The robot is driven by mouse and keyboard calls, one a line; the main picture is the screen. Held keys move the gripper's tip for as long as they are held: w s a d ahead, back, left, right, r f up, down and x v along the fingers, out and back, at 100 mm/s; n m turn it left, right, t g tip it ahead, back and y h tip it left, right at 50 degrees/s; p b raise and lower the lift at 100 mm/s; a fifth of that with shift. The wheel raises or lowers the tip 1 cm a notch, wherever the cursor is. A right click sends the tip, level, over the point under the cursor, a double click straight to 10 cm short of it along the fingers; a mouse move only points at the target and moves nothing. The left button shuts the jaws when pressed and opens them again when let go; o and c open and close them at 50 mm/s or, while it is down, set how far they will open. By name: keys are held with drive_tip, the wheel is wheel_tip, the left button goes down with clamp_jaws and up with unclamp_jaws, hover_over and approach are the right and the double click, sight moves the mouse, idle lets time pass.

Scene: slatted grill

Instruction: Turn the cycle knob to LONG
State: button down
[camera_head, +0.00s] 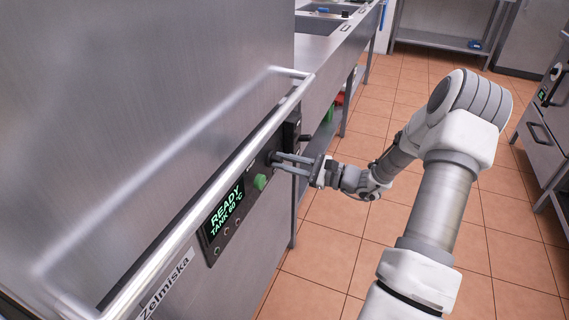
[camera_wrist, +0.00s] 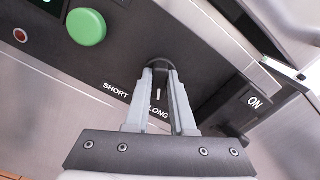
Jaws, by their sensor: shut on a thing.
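The black cycle knob (camera_wrist: 160,65) is on the dark control panel in the wrist view, partly hidden by my fingers. My gripper (camera_wrist: 161,72) is shut on the knob, one finger on each side. The word SHORT (camera_wrist: 116,90) is printed left of the fingers, and LONG (camera_wrist: 158,112) shows between them. A short white mark stands just above LONG, in line with the knob; I cannot tell whether it is on the knob or the panel. In the head view my gripper (camera_head: 275,159) reaches the panel from the right, and the knob is mostly hidden.
A green button (camera_wrist: 86,27) is left of the knob; a dark ON switch (camera_wrist: 250,103) is to the right. The display (camera_head: 225,212) reads READY, TANK 60 °C. A long metal handle bar (camera_head: 200,200) runs above the panel. Tiled floor (camera_head: 340,240) is clear in front.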

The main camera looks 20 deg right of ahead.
drive_tip(key=shift+f+n, duration=0.1)
drive_tip(key=shift+n, duration=0.5)
drive_tip(key=c, duration=0.8)
unclamp_jaws()
drive_tip(key=shift+o, duration=0.2)
drive_tip(key=shift+s+d, duration=0.1)
drive_tip(key=p+v, duration=0.3)
drive_tip(key=v, duration=1.4)
drive_tip(key=shift+s, duration=0.1)
